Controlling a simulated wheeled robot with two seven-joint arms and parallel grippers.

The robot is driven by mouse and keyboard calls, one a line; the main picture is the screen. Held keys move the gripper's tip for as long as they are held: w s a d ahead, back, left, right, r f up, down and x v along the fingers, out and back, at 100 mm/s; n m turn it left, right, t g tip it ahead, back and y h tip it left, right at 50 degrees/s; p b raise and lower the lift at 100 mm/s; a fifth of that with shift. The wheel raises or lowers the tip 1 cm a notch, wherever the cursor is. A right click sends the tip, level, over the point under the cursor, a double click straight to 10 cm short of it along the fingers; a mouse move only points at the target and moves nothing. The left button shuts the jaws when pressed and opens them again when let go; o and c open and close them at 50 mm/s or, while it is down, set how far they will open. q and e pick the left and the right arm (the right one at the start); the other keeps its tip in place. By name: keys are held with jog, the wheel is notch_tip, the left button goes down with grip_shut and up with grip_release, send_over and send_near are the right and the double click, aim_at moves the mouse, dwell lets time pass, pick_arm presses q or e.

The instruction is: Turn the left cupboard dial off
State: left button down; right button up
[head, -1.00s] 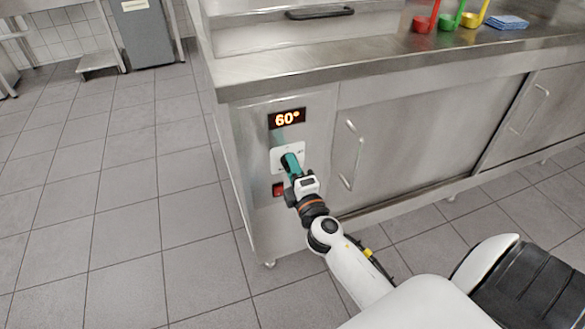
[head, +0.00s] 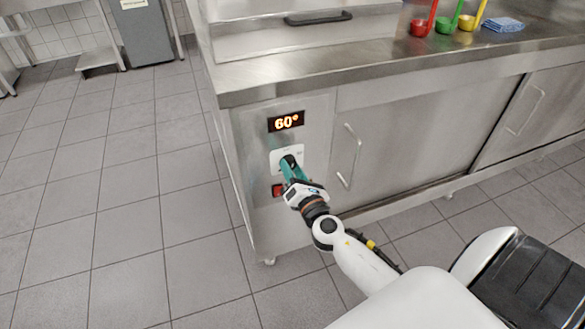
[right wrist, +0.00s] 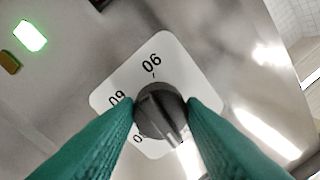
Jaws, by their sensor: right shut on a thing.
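The cupboard dial is a dark grey round knob (right wrist: 160,112) on a white plate (right wrist: 118,92) printed with numbers. In the head view the dial (head: 288,161) sits on the cupboard's left front panel, below a display (head: 286,121) that reads 60°. My right gripper (head: 288,167) reaches it from below right. In the right wrist view its two green fingers (right wrist: 162,117) are shut on opposite sides of the knob. They hide part of the plate and its lower markings; I cannot tell exactly where the knob points. My left gripper is not in view.
A red switch (head: 278,190) is just below the dial plate. A vertical door handle (head: 349,156) stands to the right of the panel. Red, green and yellow ladles and a blue cloth (head: 503,25) lie on the counter. The tiled floor at left is clear.

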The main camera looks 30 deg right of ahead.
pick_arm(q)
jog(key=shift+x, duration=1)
pick_arm(e)
jog(key=shift+n, duration=0.8)
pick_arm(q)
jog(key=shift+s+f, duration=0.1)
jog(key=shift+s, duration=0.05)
pick_arm(e)
jog(key=o, duration=1)
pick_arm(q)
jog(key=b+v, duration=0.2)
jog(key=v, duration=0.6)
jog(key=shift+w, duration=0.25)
pick_arm(e)
jog(key=shift+v, duration=6.05)
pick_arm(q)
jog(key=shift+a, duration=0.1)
